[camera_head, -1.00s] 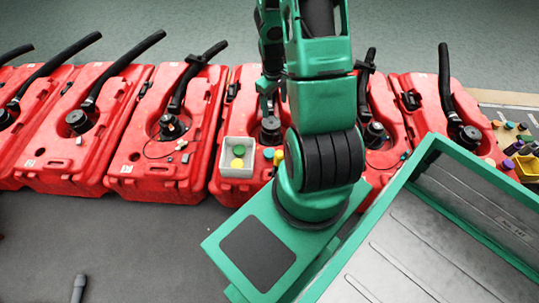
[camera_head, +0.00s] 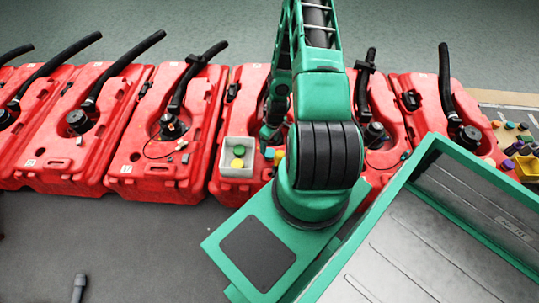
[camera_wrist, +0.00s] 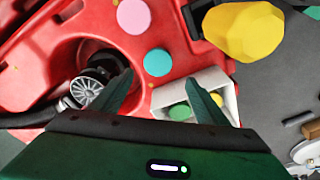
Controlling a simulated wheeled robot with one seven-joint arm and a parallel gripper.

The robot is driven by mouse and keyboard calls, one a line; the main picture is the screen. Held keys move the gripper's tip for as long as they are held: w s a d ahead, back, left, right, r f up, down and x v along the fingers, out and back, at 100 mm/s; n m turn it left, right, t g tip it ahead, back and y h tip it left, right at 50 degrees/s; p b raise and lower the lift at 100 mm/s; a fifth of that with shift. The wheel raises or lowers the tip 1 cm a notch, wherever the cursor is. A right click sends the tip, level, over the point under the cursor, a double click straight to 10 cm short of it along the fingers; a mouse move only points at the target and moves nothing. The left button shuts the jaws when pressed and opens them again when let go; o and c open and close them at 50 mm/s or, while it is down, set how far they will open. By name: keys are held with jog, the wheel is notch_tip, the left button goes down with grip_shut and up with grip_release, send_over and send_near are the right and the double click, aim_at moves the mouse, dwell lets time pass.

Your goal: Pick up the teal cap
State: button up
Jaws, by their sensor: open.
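The teal cap (camera_wrist: 156,62) is a small round disc lying on the red tank in the wrist view. It lies just ahead of my gripper (camera_wrist: 160,76), in line with the gap between the two dark green fingers. The fingers are spread and nothing is held between them. In the head view my gripper (camera_head: 267,145) hangs over the tank beside the white box. I cannot make out the teal cap in the head view, where my arm covers part of that tank.
A white box (camera_head: 235,173) holding a green cap (camera_head: 239,154) and a yellow cap (camera_head: 238,163) stands close by. A pink cap (camera_wrist: 134,16), a yellow lump (camera_wrist: 243,30) and a black tank fitting (camera_wrist: 88,90) surround the spot. Hoses rise from neighbouring red tanks (camera_head: 150,165).

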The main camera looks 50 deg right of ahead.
aim_at(270, 152)
jog(key=f, duration=0.4)
jog(key=shift+w, duration=0.2)
jog(key=shift+w+d+f, duration=0.1)
jog(key=shift+d+f, duration=0.05)
jog(key=shift+f, duration=1.2)
jog(key=shift+d+f, duration=0.1)
jog(key=shift+f, duration=1.25)
jog(key=c, duration=1.1)
